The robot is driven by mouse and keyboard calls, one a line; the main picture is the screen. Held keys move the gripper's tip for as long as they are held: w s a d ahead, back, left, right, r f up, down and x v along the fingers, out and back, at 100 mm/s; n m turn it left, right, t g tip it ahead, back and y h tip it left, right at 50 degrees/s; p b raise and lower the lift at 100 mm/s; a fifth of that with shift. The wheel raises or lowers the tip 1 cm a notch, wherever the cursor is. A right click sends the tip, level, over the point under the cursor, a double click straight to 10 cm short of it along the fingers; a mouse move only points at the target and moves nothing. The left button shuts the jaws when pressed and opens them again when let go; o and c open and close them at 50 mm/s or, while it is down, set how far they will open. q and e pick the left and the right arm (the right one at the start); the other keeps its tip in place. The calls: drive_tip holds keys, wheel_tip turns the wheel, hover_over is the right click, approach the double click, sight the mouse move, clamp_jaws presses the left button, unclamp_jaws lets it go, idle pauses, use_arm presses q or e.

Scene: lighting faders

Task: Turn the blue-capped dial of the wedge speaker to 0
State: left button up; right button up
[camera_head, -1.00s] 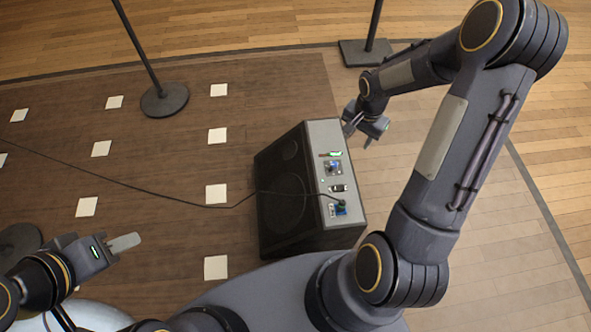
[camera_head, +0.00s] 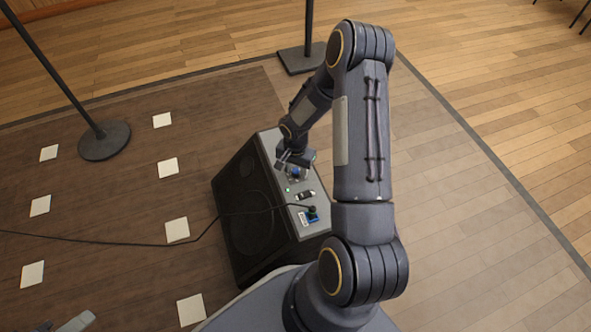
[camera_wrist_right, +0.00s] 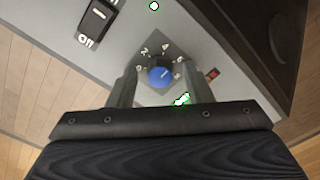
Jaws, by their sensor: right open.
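The wedge speaker (camera_head: 243,205) stands on the floor with its grey control panel (camera_head: 320,228) facing up. In the right wrist view the blue-capped dial (camera_wrist_right: 161,76) sits on a dark square plate with white numbers around it. The white line on its cap points toward the upper right in that view. My right gripper (camera_wrist_right: 160,88) is open, with one finger on each side of the dial; I cannot tell whether they touch it. In the head view the right gripper (camera_head: 291,162) is over the far part of the panel. My left gripper (camera_head: 75,322) shows only partly at the bottom left edge.
A black rocker switch (camera_wrist_right: 96,19) marked "Off" is on the panel, and a small green light (camera_wrist_right: 154,6) is near it. A cable (camera_head: 180,243) runs to a blue socket (camera_head: 312,217). Stands with round (camera_head: 104,141) and square (camera_head: 302,58) bases are behind.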

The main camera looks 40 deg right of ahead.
drive_tip(key=c, duration=1)
